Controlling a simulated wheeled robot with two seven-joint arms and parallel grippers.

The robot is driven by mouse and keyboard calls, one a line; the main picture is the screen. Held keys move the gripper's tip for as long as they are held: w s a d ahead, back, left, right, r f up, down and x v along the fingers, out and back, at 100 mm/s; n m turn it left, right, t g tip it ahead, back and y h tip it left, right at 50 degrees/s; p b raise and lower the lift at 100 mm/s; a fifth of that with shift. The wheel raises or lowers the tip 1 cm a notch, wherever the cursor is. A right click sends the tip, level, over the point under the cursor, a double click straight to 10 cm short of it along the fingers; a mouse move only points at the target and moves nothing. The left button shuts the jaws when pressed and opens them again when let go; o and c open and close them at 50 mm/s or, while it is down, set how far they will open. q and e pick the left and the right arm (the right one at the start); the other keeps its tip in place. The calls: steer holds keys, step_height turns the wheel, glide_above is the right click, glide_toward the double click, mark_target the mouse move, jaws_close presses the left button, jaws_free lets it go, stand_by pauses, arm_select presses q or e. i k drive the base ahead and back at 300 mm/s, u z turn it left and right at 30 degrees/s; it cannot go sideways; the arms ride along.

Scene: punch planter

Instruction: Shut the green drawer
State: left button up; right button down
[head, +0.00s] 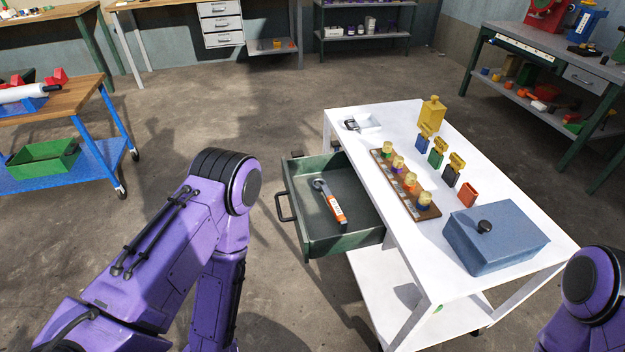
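The green drawer (358,225) is pulled out from the left side of the white table (465,271). Its dark handle (281,207) faces left, toward my purple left arm. A tool with an orange handle (335,209) lies inside the drawer. My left arm stands to the left of the drawer, apart from it in the picture, and its gripper is out of view. Only part of my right arm shows at the lower right corner, and its gripper is out of view.
A blue cart (107,160) stands at left. The floor left of the drawer is clear.

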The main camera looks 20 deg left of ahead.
mark_target(316, 225)
steer(key=u, duration=4.1)
steer(key=i, duration=0.35)
steer(key=z, duration=4.05)
